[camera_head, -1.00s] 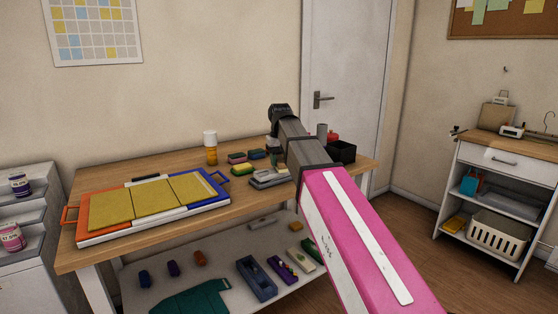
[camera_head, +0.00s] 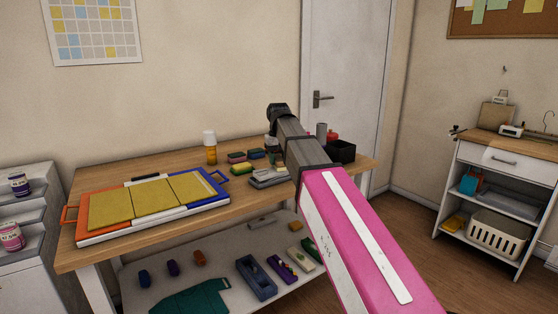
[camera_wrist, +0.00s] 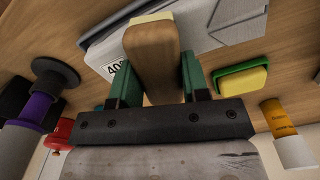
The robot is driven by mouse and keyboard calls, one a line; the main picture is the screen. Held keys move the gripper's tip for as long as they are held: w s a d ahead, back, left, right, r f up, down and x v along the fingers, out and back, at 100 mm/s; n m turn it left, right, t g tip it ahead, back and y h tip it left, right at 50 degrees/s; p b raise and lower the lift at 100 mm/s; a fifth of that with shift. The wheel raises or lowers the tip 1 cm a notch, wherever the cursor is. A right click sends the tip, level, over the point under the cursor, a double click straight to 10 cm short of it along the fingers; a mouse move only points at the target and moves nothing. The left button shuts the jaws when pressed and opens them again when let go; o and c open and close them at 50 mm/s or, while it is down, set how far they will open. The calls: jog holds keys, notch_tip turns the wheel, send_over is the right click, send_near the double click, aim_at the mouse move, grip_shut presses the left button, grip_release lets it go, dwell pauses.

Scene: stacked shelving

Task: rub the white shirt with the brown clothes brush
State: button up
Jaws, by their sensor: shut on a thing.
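My gripper (camera_wrist: 155,82) is shut on a brown wooden block with a pale cream edge, which looks like the brown clothes brush (camera_wrist: 152,48). The green fingers press its two sides. In the wrist view the brush lies in front of a flat pale grey-white piece (camera_wrist: 208,40) with a label reading "40"; I cannot tell whether they touch. I cannot make out this piece as a shirt, and no clear white shirt shows. In the head view my arm hides the brush and most of the gripper, over the right part of the wooden table (camera_head: 130,256).
A yellow-and-green sponge (camera_wrist: 240,82) and an orange bottle with a white cap (camera_wrist: 280,125) stand close by. A black box (camera_head: 342,152) is at the table's right end. A board with yellow panels (camera_head: 150,205) fills the left. A teal shirt (camera_head: 190,299) lies on the lower shelf.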

jog(key=shift+w+a+f, duration=0.1)
jog(key=shift+w, duration=0.2)
jog(key=shift+c, duration=0.5)
jog(key=shift+s+d+r, duration=0.1)
jog(key=shift+s+d, duration=0.15)
jog(key=shift+s, duration=0.5)
jog(key=shift+s+d+r, duration=0.1)
jog(key=shift+s+d, duration=0.15)
jog(key=shift+s, duration=0.5)
jog(key=shift+r, duration=0.1)
jog(key=shift+r, duration=1.4)
